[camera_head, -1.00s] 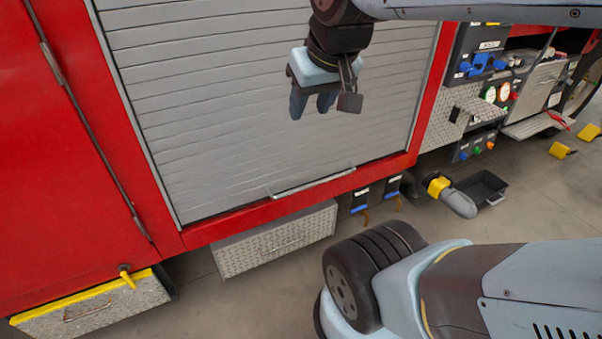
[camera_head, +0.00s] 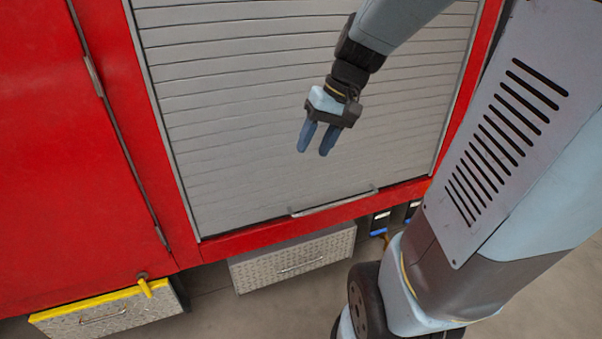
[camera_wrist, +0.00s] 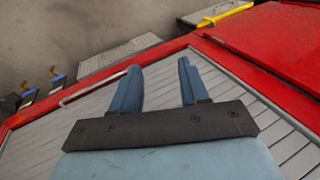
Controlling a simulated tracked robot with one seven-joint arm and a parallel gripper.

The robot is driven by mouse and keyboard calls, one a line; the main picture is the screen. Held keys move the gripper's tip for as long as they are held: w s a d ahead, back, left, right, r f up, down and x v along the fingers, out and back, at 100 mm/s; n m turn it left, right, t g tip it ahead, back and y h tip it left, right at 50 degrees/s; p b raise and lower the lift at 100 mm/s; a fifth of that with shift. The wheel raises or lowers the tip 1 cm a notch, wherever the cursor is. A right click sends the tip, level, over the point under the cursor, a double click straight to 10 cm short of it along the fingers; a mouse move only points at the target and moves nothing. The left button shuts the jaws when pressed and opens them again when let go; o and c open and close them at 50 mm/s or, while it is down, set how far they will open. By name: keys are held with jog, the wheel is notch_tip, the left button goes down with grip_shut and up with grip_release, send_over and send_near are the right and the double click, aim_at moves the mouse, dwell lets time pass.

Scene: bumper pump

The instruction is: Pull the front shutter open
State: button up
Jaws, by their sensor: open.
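The front shutter (camera_head: 240,120) is a grey slatted roller shutter in a red frame, and it is down. Its bar handle (camera_head: 335,201) runs along the bottom edge. My gripper (camera_head: 314,152) is open and empty, its two blue fingers pointing down in front of the slats, above the handle and apart from it. In the wrist view my gripper (camera_wrist: 158,85) shows its fingers spread over the shutter slats (camera_wrist: 60,140). The handle (camera_wrist: 92,87) lies to the left of the fingers there, with nothing between the fingers but background.
Below the shutter is a metal tread-plate drawer (camera_head: 295,258). A yellow-edged box (camera_head: 105,312) with a yellow latch (camera_head: 144,286) sits at lower left. A red panel (camera_head: 70,140) stands left of the shutter. Blue-handled valves (camera_head: 380,224) sit right of the drawer.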

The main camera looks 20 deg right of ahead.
jog(key=w+d+f+m+y, duration=0.2)
jog(key=w+d+f+y, duration=0.3)
jog(key=w+f, duration=0.45)
jog(key=m+t+y, duration=0.2)
jog(key=m+t, duration=0.6)
jog(key=t, duration=0.2)
send_near(336, 204)
jog(key=s+a+r, duration=0.2)
jog(key=a+r, duration=0.5)
jog(key=r, duration=0.5)
jog(key=s+d+f+m+t+h, duration=0.1)
jog(key=d+f+m+t+h, duration=0.15)
jog(key=f, duration=0.35)
jog(key=s+d+f+m+t+h, duration=0.1)
jog(key=s+d+f+h, duration=0.1)
jog(key=d+f, duration=0.3)
jog(key=x, duration=0.9)
jog(key=a+f+x, duration=0.1)
jog(key=x, duration=0.4)
jog(key=shift+a+f, duration=0.15)
grip_shut()
